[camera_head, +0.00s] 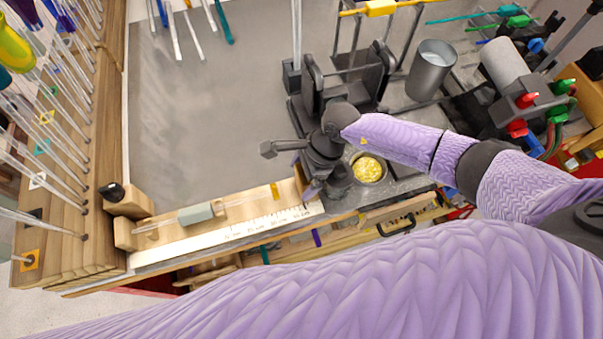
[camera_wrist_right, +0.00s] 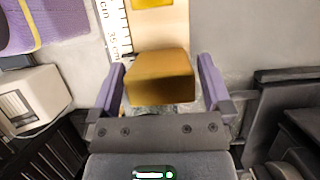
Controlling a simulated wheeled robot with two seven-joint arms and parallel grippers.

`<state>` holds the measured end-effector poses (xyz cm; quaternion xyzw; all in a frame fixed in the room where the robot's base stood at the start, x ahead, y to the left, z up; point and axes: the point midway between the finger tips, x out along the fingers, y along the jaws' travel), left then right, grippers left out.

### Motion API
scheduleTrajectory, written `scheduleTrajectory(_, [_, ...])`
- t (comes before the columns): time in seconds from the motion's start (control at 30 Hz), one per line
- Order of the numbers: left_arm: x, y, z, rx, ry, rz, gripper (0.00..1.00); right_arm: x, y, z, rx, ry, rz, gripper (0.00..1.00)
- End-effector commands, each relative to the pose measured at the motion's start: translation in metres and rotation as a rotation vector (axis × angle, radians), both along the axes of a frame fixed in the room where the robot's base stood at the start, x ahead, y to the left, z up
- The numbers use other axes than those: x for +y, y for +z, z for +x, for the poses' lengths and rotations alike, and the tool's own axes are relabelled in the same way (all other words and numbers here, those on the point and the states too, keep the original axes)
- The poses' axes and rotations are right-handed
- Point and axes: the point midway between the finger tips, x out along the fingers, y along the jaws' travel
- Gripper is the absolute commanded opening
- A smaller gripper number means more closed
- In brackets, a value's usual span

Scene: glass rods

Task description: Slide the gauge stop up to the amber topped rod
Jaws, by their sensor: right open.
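The gauge (camera_head: 215,229) is a long pale wooden bar with a printed scale along the front of the table. A clear rod with an amber top (camera_head: 274,190) lies along it; the amber end also shows at the top edge of the wrist view (camera_wrist_right: 153,3). The gauge stop (camera_head: 300,184), a wooden block, is at the right end; in the wrist view it is a brown block (camera_wrist_right: 158,78). A strip of bare wood separates stop and amber top. My right gripper (camera_head: 304,177) is open, with one finger on each side of the stop. My left gripper is not in view.
A grey-green block (camera_head: 195,213) sits around the rod's left part. A bowl of yellow pieces (camera_head: 368,168) and a metal cup (camera_head: 432,68) stand to the right. The grey tabletop (camera_head: 210,120) behind the gauge is clear.

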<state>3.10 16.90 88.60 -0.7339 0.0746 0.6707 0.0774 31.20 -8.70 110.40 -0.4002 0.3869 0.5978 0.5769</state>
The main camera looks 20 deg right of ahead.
Motion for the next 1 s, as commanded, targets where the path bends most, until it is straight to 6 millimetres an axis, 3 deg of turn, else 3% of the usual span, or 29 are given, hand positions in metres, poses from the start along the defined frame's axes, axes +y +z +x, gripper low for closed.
scheduleTrajectory(0.3, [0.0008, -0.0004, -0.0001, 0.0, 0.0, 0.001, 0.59, 0.0028, -0.0058, -0.0002, -0.001, 0.0, 0.001, 1.0])
scheduleTrajectory(0.77, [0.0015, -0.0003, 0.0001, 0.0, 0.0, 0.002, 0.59, 0.003, -0.0052, -0.0001, 0.0, -0.001, 0.003, 0.03])
scheduleTrajectory(1.0, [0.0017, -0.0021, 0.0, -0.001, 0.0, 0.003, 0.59, 0.0094, -0.0057, 0.0, -0.001, 0.001, 0.004, 0.0])
